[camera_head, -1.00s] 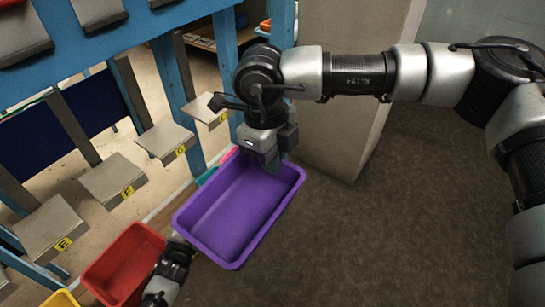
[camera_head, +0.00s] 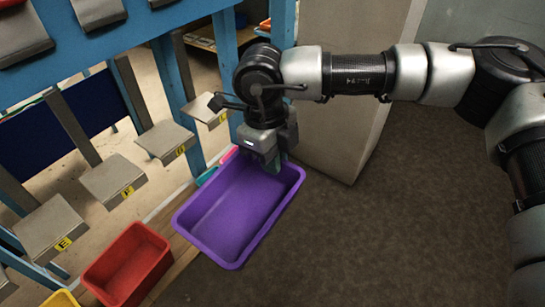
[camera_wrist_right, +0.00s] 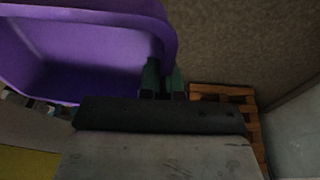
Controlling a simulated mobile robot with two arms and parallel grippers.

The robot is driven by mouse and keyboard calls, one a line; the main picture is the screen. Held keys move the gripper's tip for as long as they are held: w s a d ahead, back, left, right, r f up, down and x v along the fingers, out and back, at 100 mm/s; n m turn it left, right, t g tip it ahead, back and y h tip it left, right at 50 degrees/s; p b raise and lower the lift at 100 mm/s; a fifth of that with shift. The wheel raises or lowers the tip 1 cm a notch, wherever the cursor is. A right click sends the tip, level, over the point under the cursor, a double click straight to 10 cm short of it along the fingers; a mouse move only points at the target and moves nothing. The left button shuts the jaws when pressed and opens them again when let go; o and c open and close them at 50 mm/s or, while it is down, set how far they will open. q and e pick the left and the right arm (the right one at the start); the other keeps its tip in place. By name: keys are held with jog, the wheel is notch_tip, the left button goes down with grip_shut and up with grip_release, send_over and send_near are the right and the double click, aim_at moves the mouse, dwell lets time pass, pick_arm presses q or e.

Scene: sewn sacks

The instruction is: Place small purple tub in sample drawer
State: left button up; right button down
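The purple tub (camera_head: 240,211) hangs at the middle of the head view, empty and open side up, seemingly above the floor. My right gripper (camera_head: 275,163) is at its far rim and appears shut on that rim. In the right wrist view the green fingertips (camera_wrist_right: 163,80) pinch the wall of the purple tub (camera_wrist_right: 95,50). My left gripper does not show in the head view. No thing that I can name as the sample drawer with certainty shows.
A blue rack (camera_head: 171,80) with several grey lettered plates stands at left. A red tub (camera_head: 127,265) and part of a yellow one (camera_head: 61,299) sit on a wooden board below. A pale pillar (camera_head: 345,90) stands close behind my right gripper. Brown floor at right is clear.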

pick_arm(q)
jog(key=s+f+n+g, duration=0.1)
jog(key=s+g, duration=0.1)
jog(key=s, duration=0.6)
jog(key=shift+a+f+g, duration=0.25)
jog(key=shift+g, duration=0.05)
pick_arm(e)
jog(key=s+d+f+n+t, duration=0.1)
jog(key=d+f+n, duration=0.2)
jog(key=d+n, duration=0.4)
jog(key=s+d+f+n+t+y, duration=0.1)
jog(key=d+n, duration=0.7)
jog(key=n, duration=1.1)
notch_tip(320, 180, down, 2)
jog(key=shift+s+f, duration=0.1)
jog(key=shift+s, duration=0.4)
jog(key=shift+d+f, duration=0.1)
